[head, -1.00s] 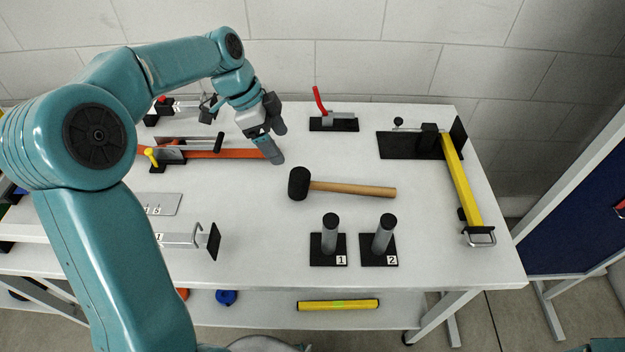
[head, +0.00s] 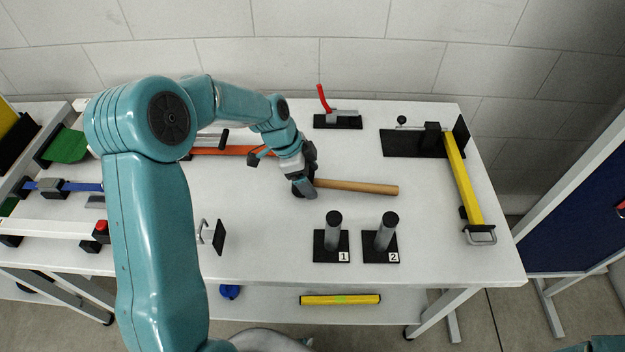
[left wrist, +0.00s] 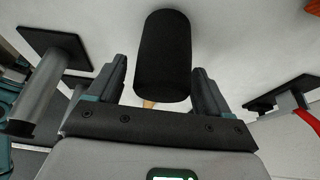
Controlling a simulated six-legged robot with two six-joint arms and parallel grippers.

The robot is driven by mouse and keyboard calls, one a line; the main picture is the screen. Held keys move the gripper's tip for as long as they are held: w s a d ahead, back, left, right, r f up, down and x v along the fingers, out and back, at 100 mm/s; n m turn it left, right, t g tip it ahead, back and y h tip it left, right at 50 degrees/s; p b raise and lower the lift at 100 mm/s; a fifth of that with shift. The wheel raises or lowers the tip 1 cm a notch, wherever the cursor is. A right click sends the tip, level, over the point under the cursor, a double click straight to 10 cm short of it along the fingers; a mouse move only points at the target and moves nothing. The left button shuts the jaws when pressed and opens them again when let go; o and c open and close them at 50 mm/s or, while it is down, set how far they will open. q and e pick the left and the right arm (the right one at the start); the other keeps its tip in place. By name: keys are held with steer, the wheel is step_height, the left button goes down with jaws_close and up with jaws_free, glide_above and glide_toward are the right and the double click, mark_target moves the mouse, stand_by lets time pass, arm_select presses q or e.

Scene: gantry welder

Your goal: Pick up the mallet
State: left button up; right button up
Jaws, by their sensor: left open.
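The mallet lies on the white table, its wooden handle (head: 355,187) pointing right in the head view. In that view its black head is mostly hidden behind my left gripper (head: 308,186). In the left wrist view the black mallet head (left wrist: 163,56) is large and lies ahead of and between the two fingers of my left gripper (left wrist: 158,85), which are open. A bit of the handle (left wrist: 149,104) shows below the head there. I cannot tell whether a finger touches the mallet. My right gripper is not in view.
Two posts on black bases, marked 1 (head: 332,238) and 2 (head: 383,238), stand in front of the mallet. A red-handled clamp (head: 338,120) stands behind it. A yellow bar (head: 463,180) is at the right edge. Table between the mallet and the yellow bar is clear.

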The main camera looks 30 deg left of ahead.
arm_select(q)
steer(key=c, duration=1.3)
steer(key=shift+a, duration=0.1)
steer(key=shift+c, duration=0.2)
